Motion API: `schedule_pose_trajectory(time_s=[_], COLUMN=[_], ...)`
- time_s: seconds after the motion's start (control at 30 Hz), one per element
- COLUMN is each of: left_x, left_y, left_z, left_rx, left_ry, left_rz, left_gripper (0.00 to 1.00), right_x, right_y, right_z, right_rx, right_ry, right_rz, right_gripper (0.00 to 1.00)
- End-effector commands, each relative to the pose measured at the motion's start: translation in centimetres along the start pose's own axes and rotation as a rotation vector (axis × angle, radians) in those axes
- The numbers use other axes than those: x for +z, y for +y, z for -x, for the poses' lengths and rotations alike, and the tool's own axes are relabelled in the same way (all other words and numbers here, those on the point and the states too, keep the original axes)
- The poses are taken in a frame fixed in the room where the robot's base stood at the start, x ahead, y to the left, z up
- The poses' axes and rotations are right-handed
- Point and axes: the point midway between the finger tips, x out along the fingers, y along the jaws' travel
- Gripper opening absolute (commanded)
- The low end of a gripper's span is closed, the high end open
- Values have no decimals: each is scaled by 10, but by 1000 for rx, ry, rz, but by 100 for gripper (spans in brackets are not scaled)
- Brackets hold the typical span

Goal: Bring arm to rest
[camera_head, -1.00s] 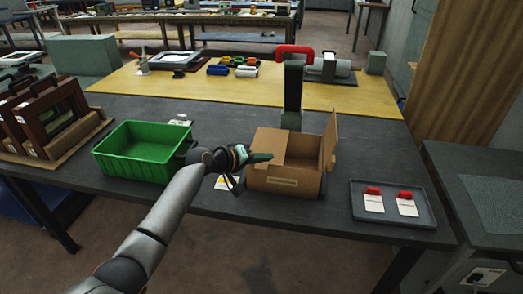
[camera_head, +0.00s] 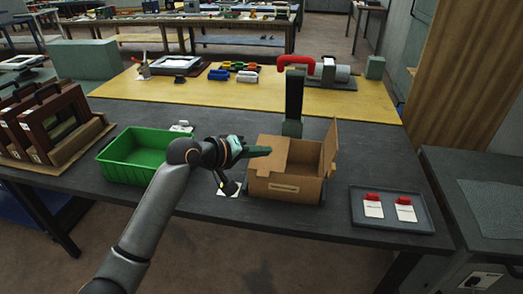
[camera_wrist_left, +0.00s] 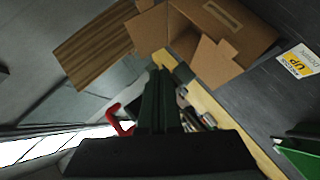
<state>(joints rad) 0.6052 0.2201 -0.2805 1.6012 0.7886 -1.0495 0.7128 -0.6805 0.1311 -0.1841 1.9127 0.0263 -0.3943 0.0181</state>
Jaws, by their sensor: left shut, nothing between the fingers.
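My left gripper (camera_head: 258,152) hangs over the dark table (camera_head: 330,219) between the green bin and the cardboard box. Its fingers are closed together with nothing between them. In the left wrist view, the shut fingers (camera_wrist_left: 158,80) extend up the middle. The open cardboard box (camera_head: 285,188) stands just right of the fingertips, with one flap raised at its right side. The box also shows at the top of the left wrist view (camera_wrist_left: 235,30). I cannot tell whether the fingertips touch it. My right gripper is not in view.
A green bin (camera_head: 125,172) stands left of my arm. A grey tray (camera_head: 417,220) with two red-topped cards lies at the right. A dark post (camera_head: 293,97) stands behind the box. Brown frames (camera_head: 55,130) stand at the far left. A white-and-yellow card (camera_wrist_left: 300,60) lies near the box.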

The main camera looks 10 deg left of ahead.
Motion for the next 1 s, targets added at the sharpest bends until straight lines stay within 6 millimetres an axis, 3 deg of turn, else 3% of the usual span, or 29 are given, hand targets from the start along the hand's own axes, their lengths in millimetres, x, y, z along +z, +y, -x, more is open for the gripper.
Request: schedule_pose_trajectory(time_s=[0.17,0.27,0.47,0.7,0.9,1.0], left_x=[15,40,112,210,284,309], left_y=[-18,-54,-143,-229,-272,-282], left_z=[0,-5,2,44,95,117], left_rx=[-22,-60,-178,-327,-430,-461], left_ry=[6,21,58,54,9,-15], left_rz=[-11,-44,-176,-385,-579,-657], left_gripper=[0,0,0,0,0,0], right_x=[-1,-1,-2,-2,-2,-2], right_y=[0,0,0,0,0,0], right_z=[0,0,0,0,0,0], right_rx=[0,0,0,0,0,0], right_ry=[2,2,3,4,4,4], right_rz=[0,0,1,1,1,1], right_gripper=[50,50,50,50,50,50])
